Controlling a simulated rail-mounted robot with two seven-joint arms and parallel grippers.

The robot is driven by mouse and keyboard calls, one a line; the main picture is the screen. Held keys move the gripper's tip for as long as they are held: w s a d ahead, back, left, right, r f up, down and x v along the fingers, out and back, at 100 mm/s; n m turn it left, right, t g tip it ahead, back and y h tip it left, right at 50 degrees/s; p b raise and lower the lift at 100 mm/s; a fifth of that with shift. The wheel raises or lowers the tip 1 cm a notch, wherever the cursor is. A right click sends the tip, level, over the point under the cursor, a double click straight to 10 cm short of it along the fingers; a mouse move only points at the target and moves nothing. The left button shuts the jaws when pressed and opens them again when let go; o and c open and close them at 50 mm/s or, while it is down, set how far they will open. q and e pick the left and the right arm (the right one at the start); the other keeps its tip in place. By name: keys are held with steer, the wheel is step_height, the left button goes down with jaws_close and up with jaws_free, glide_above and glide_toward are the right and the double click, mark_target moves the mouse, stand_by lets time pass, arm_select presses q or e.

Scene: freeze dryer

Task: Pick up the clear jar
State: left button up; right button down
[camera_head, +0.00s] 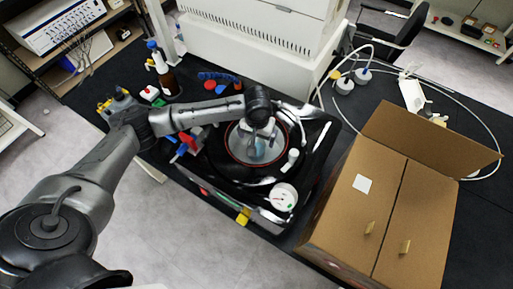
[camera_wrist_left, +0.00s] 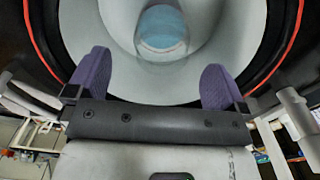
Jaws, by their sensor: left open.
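The clear jar shows in the left wrist view as a see-through cylinder with blue contents (camera_wrist_left: 163,30), inside a pale round chamber (camera_wrist_left: 105,85) with a red-edged black rim. In the head view the chamber (camera_head: 240,152) sits in the black-topped freeze dryer, and the jar inside is hard to make out under my gripper. My left gripper (camera_head: 262,126) points down over the chamber. In the wrist view its two purple finger pads (camera_wrist_left: 155,75) are wide apart, with nothing between them. The jar lies beyond the fingertips, apart from them. My right gripper is out of view.
A large cardboard box (camera_head: 345,225) with a raised flap stands right of the dryer. A white gauge (camera_head: 283,196) and a valve (camera_head: 291,158) stick up near the chamber. A brown bottle (camera_head: 168,80) and small coloured items stand at the left. A white machine (camera_head: 255,45) is behind.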

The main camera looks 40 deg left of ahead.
mark_target(256, 141)
arm_select(q)
steer(key=shift+s+a+f, duration=0.1)
steer(key=shift+f, duration=2.65)
steer(key=shift+r, duration=0.1)
steer(key=c, duration=1.1)
